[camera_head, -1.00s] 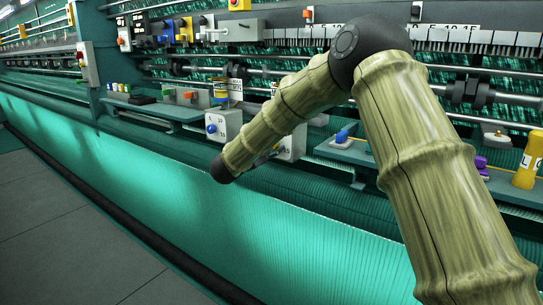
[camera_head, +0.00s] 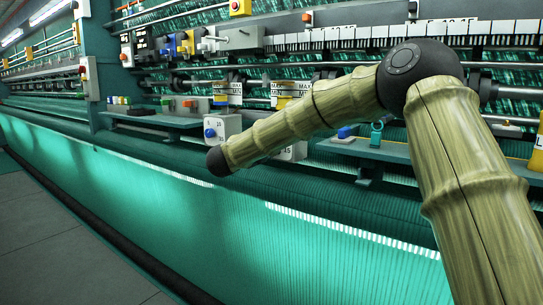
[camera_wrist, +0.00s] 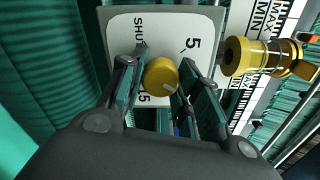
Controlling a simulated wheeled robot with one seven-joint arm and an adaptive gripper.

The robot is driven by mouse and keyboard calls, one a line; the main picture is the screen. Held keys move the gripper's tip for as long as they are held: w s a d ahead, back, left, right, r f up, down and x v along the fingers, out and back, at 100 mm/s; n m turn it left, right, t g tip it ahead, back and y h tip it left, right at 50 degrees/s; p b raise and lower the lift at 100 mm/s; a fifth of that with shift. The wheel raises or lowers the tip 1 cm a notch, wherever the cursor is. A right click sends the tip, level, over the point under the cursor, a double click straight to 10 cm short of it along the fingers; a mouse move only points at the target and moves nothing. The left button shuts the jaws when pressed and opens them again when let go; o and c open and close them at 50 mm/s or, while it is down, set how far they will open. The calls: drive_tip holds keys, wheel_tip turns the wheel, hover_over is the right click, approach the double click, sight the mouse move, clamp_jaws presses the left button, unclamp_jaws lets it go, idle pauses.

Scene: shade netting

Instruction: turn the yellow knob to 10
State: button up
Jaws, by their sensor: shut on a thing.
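The yellow knob (camera_wrist: 161,76) sits on a white dial plate (camera_wrist: 118,30) in the wrist view. "SHUT" and "5" show on the plate, and "15" shows in part. A pale pointer line on the knob points down and right in that picture; the marking there is hidden by a finger. My gripper (camera_wrist: 160,66) is shut on the knob, one finger on each side. In the head view, my forearm hides the gripper and knob; part of the white dial box (camera_head: 292,152) shows below it.
A yellow cylindrical fitting (camera_wrist: 262,57) is close right of the plate in the wrist view. In the head view, another white box with a blue knob (camera_head: 210,132) stands left of my forearm. Green netting (camera_head: 150,190) spreads below the rail.

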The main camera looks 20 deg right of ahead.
drive_tip(key=shift+f+m+b, duration=0.3)
drive_tip(key=shift+m+b, duration=0.3)
drive_tip(key=shift+b, duration=0.05)
drive_tip(key=shift+r, duration=0.1)
drive_tip(key=o, duration=1)
drive_tip(key=shift+r, duration=0.1)
drive_tip(key=v, duration=1.2)
drive_tip(key=shift+s, duration=0.1)
